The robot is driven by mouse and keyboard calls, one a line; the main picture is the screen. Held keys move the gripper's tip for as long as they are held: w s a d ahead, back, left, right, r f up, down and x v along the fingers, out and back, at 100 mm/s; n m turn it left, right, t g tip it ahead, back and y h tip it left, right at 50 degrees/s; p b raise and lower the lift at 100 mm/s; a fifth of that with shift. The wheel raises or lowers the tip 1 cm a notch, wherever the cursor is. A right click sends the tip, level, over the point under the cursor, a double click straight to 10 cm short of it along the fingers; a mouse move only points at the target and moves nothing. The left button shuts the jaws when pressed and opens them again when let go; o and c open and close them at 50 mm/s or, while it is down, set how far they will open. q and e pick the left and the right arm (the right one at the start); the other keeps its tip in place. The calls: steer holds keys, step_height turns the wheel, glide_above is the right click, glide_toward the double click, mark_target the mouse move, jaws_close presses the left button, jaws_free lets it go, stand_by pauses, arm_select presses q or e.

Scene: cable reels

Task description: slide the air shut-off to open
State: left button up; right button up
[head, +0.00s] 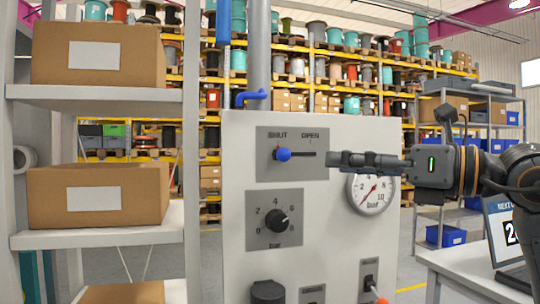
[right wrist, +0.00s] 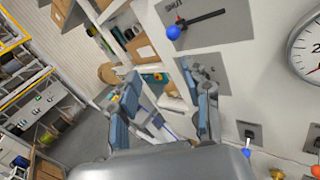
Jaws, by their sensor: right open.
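The air shut-off is a slider with a blue knob (head: 283,154) in a dark slot on a grey plate (head: 300,172). The knob sits at the left end, below SHUT; OPEN is printed at the right. My right gripper (head: 334,160) reaches in from the right, its fingertips just right of the slot's end and apart from the knob. In the right wrist view the gripper (right wrist: 168,84) is open and empty, and the knob (right wrist: 173,32) shows beyond the fingers, not between them. My left gripper is out of view.
The white panel also carries a round gauge (head: 371,194) behind my right gripper, a black bar dial (head: 277,220) and a switch with a red tip (head: 377,295). A blue valve lever (head: 252,97) tops the panel. Shelving with boxes (head: 98,195) stands close on the left.

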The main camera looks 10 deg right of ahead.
steer(key=d+h, duration=0.1)
steer(key=d, duration=0.1)
steer(key=p, duration=0.2)
glide_toward(289, 154)
steer(key=x, duration=0.2)
steer(key=shift+m+t, duration=0.4)
steer(key=p+x, duration=0.1)
steer(key=x, duration=0.2)
steer(key=p+x, duration=0.1)
steer(key=x, duration=0.3)
steer(key=shift+f, duration=0.2)
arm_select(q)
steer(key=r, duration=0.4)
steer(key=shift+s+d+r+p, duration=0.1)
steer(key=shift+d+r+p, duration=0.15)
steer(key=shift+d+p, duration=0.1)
arm_select(e)
steer(key=shift+w+a+f, duration=0.1)
steer(key=shift+w+a, duration=0.2)
steer(key=shift+w, duration=0.1)
jaws_close()
